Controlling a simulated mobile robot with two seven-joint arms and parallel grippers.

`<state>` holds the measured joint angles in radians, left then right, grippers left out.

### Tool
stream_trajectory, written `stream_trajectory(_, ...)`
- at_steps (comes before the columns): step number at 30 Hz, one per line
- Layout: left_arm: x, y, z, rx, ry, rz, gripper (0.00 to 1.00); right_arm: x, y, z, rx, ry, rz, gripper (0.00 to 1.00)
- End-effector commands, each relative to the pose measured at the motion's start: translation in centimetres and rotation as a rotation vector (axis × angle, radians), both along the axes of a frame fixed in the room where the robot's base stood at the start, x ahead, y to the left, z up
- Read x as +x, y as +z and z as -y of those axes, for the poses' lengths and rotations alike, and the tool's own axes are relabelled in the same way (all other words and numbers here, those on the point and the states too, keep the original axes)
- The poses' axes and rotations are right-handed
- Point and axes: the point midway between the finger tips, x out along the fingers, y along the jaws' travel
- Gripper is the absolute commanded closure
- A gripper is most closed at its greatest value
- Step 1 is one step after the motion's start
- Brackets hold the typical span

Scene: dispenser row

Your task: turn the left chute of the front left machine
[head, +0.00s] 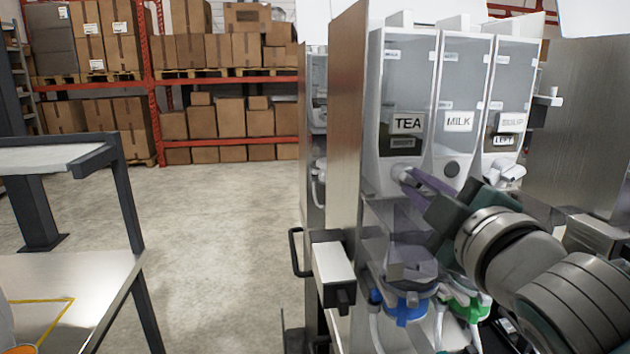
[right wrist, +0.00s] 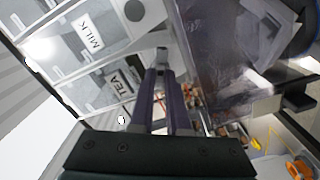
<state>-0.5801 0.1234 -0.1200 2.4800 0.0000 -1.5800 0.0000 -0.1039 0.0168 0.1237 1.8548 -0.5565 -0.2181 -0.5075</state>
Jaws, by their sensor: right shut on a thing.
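The front left machine (head: 345,150) has clear canisters side by side, with labels reading TEA and MILK. The left chute (head: 400,170) is a small whitish spout at the bottom of the TEA canister (head: 406,75). My right gripper (head: 408,177) reaches in from the right and is shut on this chute. In the right wrist view, the purple fingers (right wrist: 162,75) come together on the small grey chute end (right wrist: 162,52), beside the TEA label. The fingers hide part of the chute. My left gripper is not in view.
Below the canisters are a clear mixing part, a blue fitting (head: 403,308) and a green fitting (head: 470,308). A metal box (head: 331,258) juts out at the machine's left front. A grey cart (head: 75,290) stands left, with open floor between.

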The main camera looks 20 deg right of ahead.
Motion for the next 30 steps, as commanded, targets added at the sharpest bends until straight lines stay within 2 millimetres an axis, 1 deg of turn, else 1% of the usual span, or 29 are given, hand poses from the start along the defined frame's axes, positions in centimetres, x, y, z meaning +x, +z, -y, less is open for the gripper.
stream_trajectory(6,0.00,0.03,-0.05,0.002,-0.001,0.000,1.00,0.02,-0.02,-0.02,0.033,0.000,0.008,1.00)
stream_trajectory(17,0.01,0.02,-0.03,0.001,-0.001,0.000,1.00,0.01,-0.04,-0.03,0.036,0.000,0.008,1.00)
stream_trajectory(18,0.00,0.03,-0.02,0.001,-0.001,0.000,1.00,0.01,-0.05,-0.03,0.036,0.000,0.008,0.85)
stream_trajectory(24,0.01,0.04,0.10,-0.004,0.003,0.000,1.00,0.01,-0.04,-0.02,0.035,0.000,0.008,0.62)
stream_trajectory(26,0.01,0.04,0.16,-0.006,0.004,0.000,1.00,0.00,-0.04,-0.02,0.035,0.000,0.008,0.55)
stream_trajectory(30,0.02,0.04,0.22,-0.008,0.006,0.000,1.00,0.00,-0.04,-0.02,0.035,0.000,0.008,0.55)
